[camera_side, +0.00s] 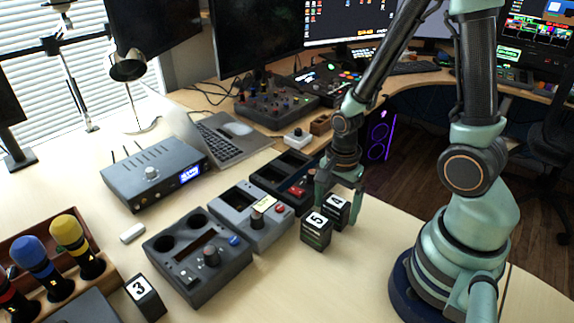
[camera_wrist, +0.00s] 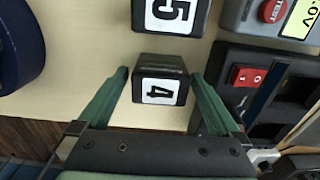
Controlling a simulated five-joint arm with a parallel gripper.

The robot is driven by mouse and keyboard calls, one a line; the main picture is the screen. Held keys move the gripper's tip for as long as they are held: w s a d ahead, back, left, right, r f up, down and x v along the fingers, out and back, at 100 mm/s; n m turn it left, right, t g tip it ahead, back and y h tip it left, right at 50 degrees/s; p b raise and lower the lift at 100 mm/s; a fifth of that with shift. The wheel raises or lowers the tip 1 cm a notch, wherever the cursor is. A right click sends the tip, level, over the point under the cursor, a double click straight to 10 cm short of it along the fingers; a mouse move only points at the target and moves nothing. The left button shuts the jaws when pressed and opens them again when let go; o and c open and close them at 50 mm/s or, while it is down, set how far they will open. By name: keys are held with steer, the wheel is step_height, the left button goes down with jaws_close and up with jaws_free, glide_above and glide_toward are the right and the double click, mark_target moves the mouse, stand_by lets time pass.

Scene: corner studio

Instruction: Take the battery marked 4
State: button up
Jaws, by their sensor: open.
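The battery marked 4 (camera_side: 337,207) is a dark block with a white label on top, standing on the table beside the battery marked 5 (camera_side: 316,231). In the wrist view, battery 4 (camera_wrist: 160,86) lies between the two fingers of my gripper (camera_wrist: 160,82), with a strip of table showing on each side. My gripper (camera_side: 338,192) is open, its fingers reaching down around battery 4 in the side view. Battery 5 (camera_wrist: 172,14) shows at the top of the wrist view, outside the fingers. The side view partly hides battery 4 behind battery 5.
A black device with a red switch (camera_side: 283,177) stands close to the left of my gripper. A grey device (camera_side: 250,218) and a dark device (camera_side: 199,257) stand farther left. A battery marked 3 (camera_side: 145,297) stands at the front left. The table right of battery 5 is clear.

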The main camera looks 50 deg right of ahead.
steer(key=shift+f, duration=0.5)
jaws_close()
steer(key=shift+r, duration=0.2)
